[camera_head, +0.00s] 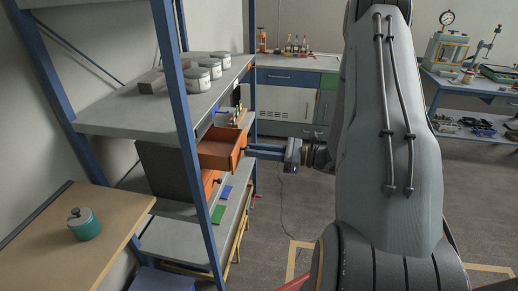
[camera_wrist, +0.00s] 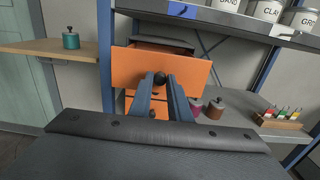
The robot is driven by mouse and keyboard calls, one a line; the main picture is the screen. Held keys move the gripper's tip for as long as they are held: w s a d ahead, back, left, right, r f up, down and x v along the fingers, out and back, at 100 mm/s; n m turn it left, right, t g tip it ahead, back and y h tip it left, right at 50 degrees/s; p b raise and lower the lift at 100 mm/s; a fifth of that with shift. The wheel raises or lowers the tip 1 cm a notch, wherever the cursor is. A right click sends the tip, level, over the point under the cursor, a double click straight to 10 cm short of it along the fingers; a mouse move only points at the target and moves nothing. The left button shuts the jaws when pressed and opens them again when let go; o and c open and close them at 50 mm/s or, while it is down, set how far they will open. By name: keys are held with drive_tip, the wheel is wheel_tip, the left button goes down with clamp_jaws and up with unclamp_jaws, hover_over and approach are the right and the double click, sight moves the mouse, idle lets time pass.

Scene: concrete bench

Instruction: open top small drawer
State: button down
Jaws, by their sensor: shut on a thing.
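The top small drawer (camera_head: 217,153) is orange and stands pulled out of its cabinet on the shelf rack, with its open inside showing in the head view. In the wrist view its front panel (camera_wrist: 132,68) faces me, with a dark round knob (camera_wrist: 159,78) in the middle. My gripper (camera_head: 249,150) reaches the drawer front from the right. In the wrist view its two blue fingers (camera_wrist: 161,84) are shut on the knob. The fingers partly hide the lower part of the front and the orange drawers below it.
A blue rack post (camera_head: 183,130) stands close to the drawer. A grey shelf (camera_head: 130,108) with white canisters (camera_head: 198,78) hangs above. A teal jar (camera_head: 84,224) sits on a wooden top at left. Jars and a small bottle rack (camera_wrist: 280,122) stand right of the drawer in the wrist view.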

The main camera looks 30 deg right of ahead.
drive_tip(key=c, duration=1.7)
unclamp_jaws()
drive_tip(key=shift+o, duration=0.2)
drive_tip(key=b+v, duration=0.2)
drive_tip(key=v, duration=0.5)
drive_tip(key=shift+s+d+b, duration=0.25)
drive_tip(key=shift+d+b, duration=0.1)
